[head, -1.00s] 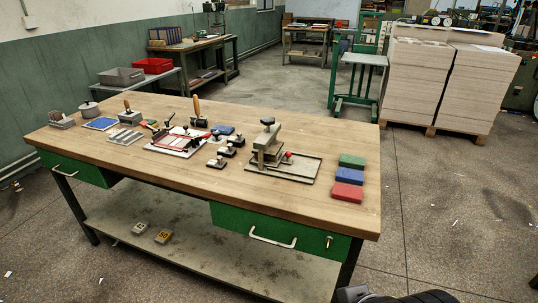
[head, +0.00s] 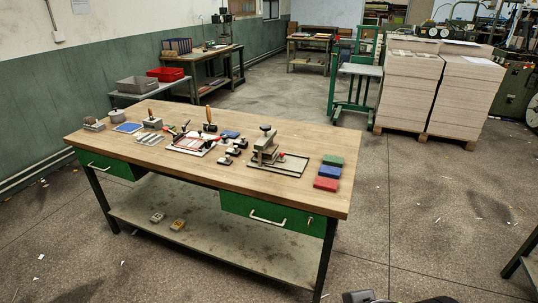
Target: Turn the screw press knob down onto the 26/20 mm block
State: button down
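The screw press (head: 267,148) stands upright on its base plate toward the right part of the wooden workbench (head: 225,174). Its dark knob (head: 265,128) is on top of the frame. A small red thing (head: 282,156) shows at the press's right side. I cannot make out a 26/20 mm block under the screw; it is too small or hidden at this distance. A dark, rounded part of my own arm shows at the bottom edge, well apart from the bench. My gripper's fingers are not in view.
Green, blue and red blocks (head: 328,171) lie right of the press. Several small dark-knobbed tools (head: 230,152) and a clamping fixture (head: 191,144) lie left of it. Green drawers (head: 272,213) sit under the bench top. Open floor (head: 425,235) lies to the right, with a table corner at far right.

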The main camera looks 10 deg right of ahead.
aim_at(265, 127)
jog(key=i+j+z, duration=0.6)
jog(key=j, duration=0.3)
jog(key=i+j+z, duration=0.4)
jog(key=j, duration=0.35)
jog(key=i+j+z, duration=0.2)
jog(key=j, duration=0.2)
jog(key=j+z, duration=0.2)
jog(key=j, duration=0.25)
jog(key=i+j+z, duration=0.2)
jog(key=j, duration=0.25)
jog(key=k, duration=0.1)
